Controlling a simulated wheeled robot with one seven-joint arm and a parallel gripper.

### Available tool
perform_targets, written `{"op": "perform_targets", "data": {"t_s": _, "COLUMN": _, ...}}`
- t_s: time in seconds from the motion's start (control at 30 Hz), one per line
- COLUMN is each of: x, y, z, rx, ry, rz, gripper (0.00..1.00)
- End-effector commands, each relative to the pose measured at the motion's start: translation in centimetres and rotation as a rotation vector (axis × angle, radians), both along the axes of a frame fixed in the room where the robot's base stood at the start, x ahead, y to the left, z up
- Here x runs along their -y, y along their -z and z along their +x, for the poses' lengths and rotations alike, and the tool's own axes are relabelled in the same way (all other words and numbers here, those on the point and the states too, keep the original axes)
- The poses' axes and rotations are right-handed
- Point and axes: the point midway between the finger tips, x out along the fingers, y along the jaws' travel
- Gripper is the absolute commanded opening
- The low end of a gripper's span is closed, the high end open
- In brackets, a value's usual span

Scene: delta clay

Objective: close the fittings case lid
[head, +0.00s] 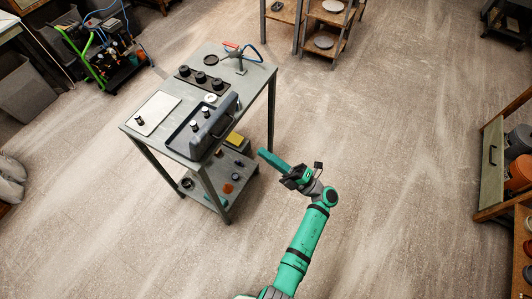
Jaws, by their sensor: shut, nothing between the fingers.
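The fittings case (180,139) lies on the grey worktable, a shallow blue-grey tray with small dark-and-white fittings in or behind it. Its lid (212,130) stands raised along the right side of the case, with a dark handle on its outer face. The lid is open and hides part of the case interior. My gripper (262,153) is at the end of my green arm, right of the table and apart from the lid. Its fingers are together and hold nothing.
The worktable (258,76) also bears a pale plate (155,112), a rack of black round parts (201,78) and a small stand with a blue hose. Its lower shelf (232,187) holds small items. Floor right of the table is clear; a wooden shelf (492,165) stands far right.

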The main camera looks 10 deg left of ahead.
Motion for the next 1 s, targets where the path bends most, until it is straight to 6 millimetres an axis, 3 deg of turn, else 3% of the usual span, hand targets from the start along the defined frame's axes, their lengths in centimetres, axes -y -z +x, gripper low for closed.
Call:
{"op": "perform_targets", "data": {"t_s": 0.5, "x": -7.9, "y": -4.1, "z": 2.6, "rx": 0.001, "ry": -0.003, "rz": 0.001, "gripper": 0.00}}
{"op": "perform_targets", "data": {"t_s": 0.73, "x": -9.4, "y": -4.8, "z": 3.1, "rx": 0.001, "ry": -0.003, "rz": 0.001, "gripper": 0.00}}
{"op": "perform_targets", "data": {"t_s": 1.0, "x": -9.7, "y": -4.9, "z": 3.1, "rx": 0.000, "ry": -0.006, "rz": 0.001, "gripper": 0.00}}
